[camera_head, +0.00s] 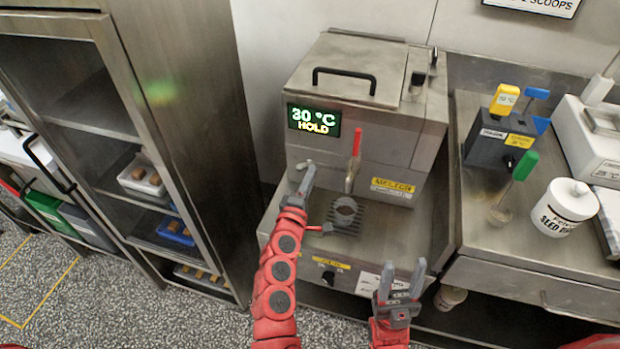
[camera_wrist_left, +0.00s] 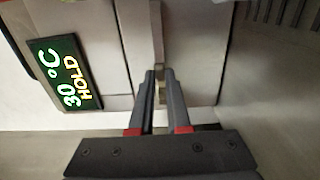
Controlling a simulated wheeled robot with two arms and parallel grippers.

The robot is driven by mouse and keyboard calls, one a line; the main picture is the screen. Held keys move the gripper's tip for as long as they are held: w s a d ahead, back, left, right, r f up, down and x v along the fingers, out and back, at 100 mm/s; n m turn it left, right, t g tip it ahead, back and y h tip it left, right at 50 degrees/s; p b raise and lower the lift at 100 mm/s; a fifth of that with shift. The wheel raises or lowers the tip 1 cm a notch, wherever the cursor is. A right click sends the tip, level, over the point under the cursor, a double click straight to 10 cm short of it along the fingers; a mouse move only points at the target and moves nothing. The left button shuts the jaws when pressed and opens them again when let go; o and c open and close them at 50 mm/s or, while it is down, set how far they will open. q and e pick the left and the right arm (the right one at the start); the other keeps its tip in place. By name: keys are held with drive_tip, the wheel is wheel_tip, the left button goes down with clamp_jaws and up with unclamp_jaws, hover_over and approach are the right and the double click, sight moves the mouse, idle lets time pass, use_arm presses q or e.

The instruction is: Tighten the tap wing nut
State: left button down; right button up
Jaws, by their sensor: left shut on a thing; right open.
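The melter (camera_head: 360,120) stands at the back with a red-handled tap (camera_head: 355,160) on its front. My left gripper (camera_head: 307,168) is at the left part of the melter's front, left of the red handle. In the left wrist view the fingers of this gripper (camera_wrist_left: 159,76) are closed on a small tan metal piece (camera_wrist_left: 160,92), which seems to be the wing nut. A grey bar (camera_wrist_left: 157,35) runs up beyond the fingertips. The fingers hide most of the piece. My right gripper (camera_head: 402,268) is open and empty in front of the melter's lower front edge.
A small round cup (camera_head: 345,211) stands on the drip grate under the tap. The display (camera_head: 314,120) reads 30 °C HOLD. A steel cabinet (camera_head: 185,130) is at the left. A seed jar (camera_head: 565,208) and a green-handled tool (camera_head: 525,165) are on the right counter.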

use_arm(q)
drive_tip(key=shift+f, duration=0.2)
idle(0.3)
drive_tip(key=c, duration=0.9)
unclamp_jaws()
drive_tip(key=shift+r, duration=0.1)
drive_tip(key=shift+s, duration=0.1)
drive_tip(key=b+v, duration=0.1)
drive_tip(key=v, duration=1.6)
drive_tip(key=shift+s, duration=0.1)
drive_tip(key=shift+r, duration=0.1)
